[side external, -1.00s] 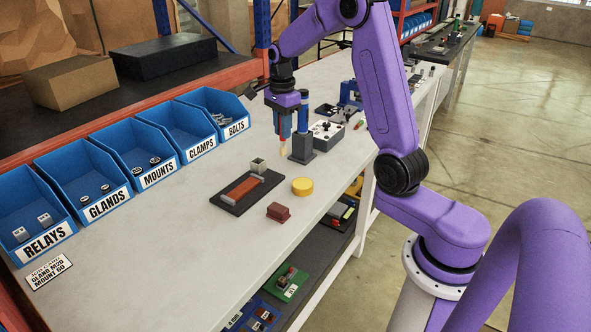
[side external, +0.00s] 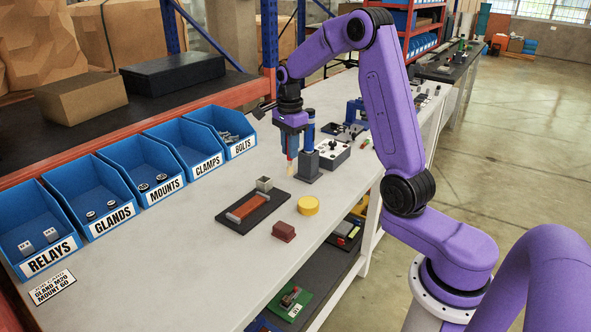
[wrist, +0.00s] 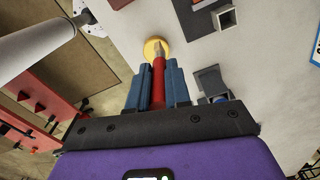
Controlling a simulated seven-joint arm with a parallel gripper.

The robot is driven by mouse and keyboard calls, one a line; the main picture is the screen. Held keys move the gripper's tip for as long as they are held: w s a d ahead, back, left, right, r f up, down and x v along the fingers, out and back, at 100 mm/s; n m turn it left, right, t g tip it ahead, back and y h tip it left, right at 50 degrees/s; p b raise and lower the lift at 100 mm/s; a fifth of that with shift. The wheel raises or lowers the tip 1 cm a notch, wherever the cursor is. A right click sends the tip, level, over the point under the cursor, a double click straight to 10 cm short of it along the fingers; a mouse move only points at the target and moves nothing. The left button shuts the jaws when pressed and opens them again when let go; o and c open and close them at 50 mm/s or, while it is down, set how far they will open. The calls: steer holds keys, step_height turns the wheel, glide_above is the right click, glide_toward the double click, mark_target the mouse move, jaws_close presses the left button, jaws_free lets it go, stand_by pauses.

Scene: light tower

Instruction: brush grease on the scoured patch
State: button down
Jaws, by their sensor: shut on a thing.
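My gripper (side external: 291,150) is shut on a brush with a red handle (wrist: 158,85) and pale bristles, pointing down. It is near the blue post, with the bristle tip (side external: 290,171) close above the bench; contact cannot be told. A dark board (side external: 233,225) lies to the left and nearer, bearing an orange-brown strip (side external: 249,208) with greyish ends; no separate scoured mark can be made out. A round yellow thing (side external: 308,206) stands right of the board. In the wrist view it (wrist: 151,46) appears behind the bristles.
A blue post on a dark grey base (side external: 308,170) stands close to the brush. A small grey square cup (side external: 264,184) is at the board's far end. A dark red block (side external: 284,231) sits near the bench edge. Blue labelled bins (side external: 165,160) line the left side.

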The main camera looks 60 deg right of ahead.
steer(key=shift+s+d+f, duration=0.55)
steer(key=shift+d+f, duration=0.25)
steer(key=shift+f, duration=1)
steer(key=shift+s+d+f, duration=0.6)
steer(key=shift+d+f, duration=0.2)
steer(key=shift+f, duration=0.95)
steer(key=shift+s+d+f, duration=0.55)
steer(key=shift+d+f, duration=0.25)
steer(key=shift+f, duration=1)
steer(key=shift+f, duration=0.6)
steer(key=shift+r, duration=0.1)
step_height(320, 180, up, 7)
